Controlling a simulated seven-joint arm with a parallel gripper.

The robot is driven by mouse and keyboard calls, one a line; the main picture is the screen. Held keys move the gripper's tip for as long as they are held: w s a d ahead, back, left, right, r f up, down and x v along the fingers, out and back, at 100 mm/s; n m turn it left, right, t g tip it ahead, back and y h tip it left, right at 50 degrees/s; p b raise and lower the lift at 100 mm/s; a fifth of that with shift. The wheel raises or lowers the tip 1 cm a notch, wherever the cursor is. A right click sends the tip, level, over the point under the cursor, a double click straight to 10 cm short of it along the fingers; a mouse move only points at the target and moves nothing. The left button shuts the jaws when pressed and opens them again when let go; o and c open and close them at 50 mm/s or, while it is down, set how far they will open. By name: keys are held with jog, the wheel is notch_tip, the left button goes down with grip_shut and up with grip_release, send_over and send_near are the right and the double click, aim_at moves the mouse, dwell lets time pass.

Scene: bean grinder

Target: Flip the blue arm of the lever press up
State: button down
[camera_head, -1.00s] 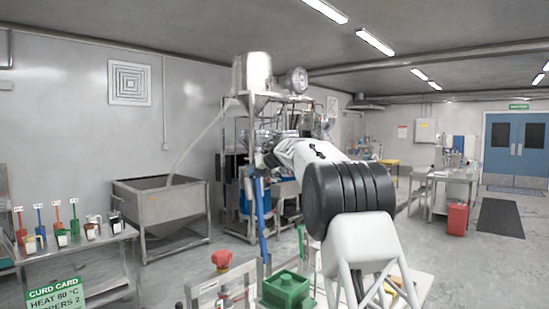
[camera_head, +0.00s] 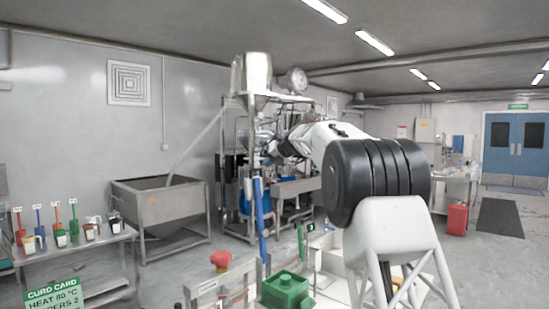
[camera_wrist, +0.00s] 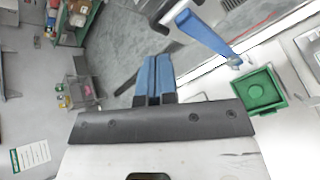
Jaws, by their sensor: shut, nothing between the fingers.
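The blue arm (camera_head: 262,225) of the lever press stands steeply in the head view, just left of and behind a green square block. In the wrist view the blue arm (camera_wrist: 208,38) runs diagonally at the upper right, its lower end near the green block. My gripper (camera_wrist: 153,62) has blue fingers, which are closed together and empty. In the wrist view the fingers are left of the blue arm, with a visible gap. In the head view my fingers are hard to tell from the equipment behind.
The green block (camera_head: 286,291) sits on the bench beside the blue arm. A red knob (camera_head: 220,259) tops a metal frame to its left. A steel hopper (camera_head: 160,205) stands farther back. A side table (camera_head: 75,250) at left holds scoops and jars.

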jog(key=shift+v, duration=2.15)
jog(key=shift+a+r, duration=0.1)
jog(key=s+d+f+n+g+h, duration=0.3)
jog(key=s+n, duration=0.6)
jog(key=s, duration=1.2)
jog(key=s+d+f+n+h, duration=0.2)
jog(key=s+f+n, duration=0.5)
jog(key=s, duration=1.4)
jog(key=s+d+f+n+h, duration=0.1)
jog(key=s+f+n, duration=0.5)
jog(key=s, duration=0.6)
jog(key=s+d+f+n+g+h, duration=0.1)
jog(key=s+d+f+n, duration=0.2)
jog(key=s, duration=1)
jog(key=s+d+f+n+g+h, duration=0.1)
jog(key=s+d+f+n, duration=0.1)
jog(key=s+f+n, duration=0.6)
jog(key=s+f, duration=0.4)
jog(key=shift+s+n+h, duration=0.35)
jog(key=shift+n+h, duration=0.05)
